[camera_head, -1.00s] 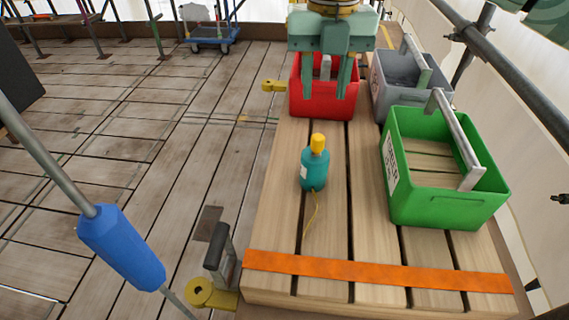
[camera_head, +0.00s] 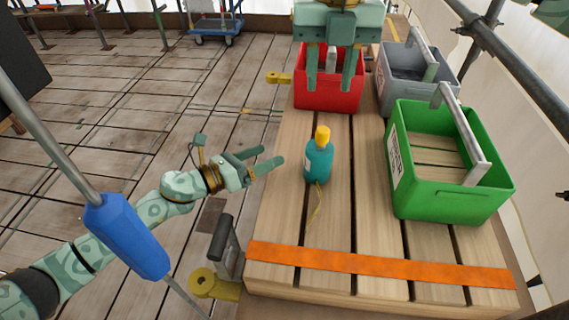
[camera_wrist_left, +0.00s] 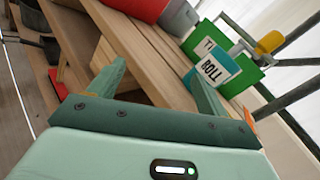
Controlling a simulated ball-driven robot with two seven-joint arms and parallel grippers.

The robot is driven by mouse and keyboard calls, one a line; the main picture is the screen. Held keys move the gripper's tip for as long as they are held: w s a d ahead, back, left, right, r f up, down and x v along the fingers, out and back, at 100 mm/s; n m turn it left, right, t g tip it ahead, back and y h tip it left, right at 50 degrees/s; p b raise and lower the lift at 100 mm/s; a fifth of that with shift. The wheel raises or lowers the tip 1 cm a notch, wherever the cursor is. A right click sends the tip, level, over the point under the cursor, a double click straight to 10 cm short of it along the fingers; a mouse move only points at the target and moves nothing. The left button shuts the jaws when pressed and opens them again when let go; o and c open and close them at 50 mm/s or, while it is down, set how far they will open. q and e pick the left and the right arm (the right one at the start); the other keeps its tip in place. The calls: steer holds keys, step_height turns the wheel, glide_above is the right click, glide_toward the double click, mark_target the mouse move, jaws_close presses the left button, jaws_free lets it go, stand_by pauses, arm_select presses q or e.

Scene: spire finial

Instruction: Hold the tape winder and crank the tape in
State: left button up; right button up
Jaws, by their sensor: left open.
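A teal bottle-like body (camera_head: 318,162) with a yellow top stands upright on the slatted bench, a thin yellow cord trailing from its foot; I cannot tell whether it is the tape winder. My left gripper (camera_head: 274,158) is open and empty to its left, its fingers pointing toward the body with a gap between. In the left wrist view, the teal body (camera_wrist_left: 213,70) with a white "BOLL" label shows beyond the right finger. No crank can be made out for certain.
A red crate (camera_head: 320,102), a grey crate (camera_head: 400,88) and a green crate (camera_head: 440,195) stand on the bench (camera_head: 330,225). An orange strip (camera_head: 380,266) crosses its near end. A dark-handled yellow fitting (camera_head: 205,284) is at the near left edge. A rod with blue grip (camera_head: 127,236) is in the left foreground.

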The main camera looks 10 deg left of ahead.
mark_target(319, 157)
arm_select(q)
steer(key=s+d+r+m+g+h, duration=0.1)
steer(key=d+m, duration=0.1)
steer(key=s+d+r+m+g, duration=0.1)
steer(key=s+m, duration=0.1)
steer(key=s+d+r+m+h, duration=0.1)
steer(key=d+m, duration=0.1)
steer(key=shift+s+d+r+m+g+h, duration=0.3)
steer(key=shift+s+d+g, duration=0.05)
steer(key=shift+g, duration=0.05)
steer(key=shift+d+r+m, duration=0.1)
steer(key=shift+d+m, duration=0.2)
steer(key=shift+d, duration=0.05)
steer(key=x, duration=0.7)
steer(key=shift+s+d, duration=0.1)
steer(key=c, duration=1.1)
steer(key=shift+c, duration=0.2)
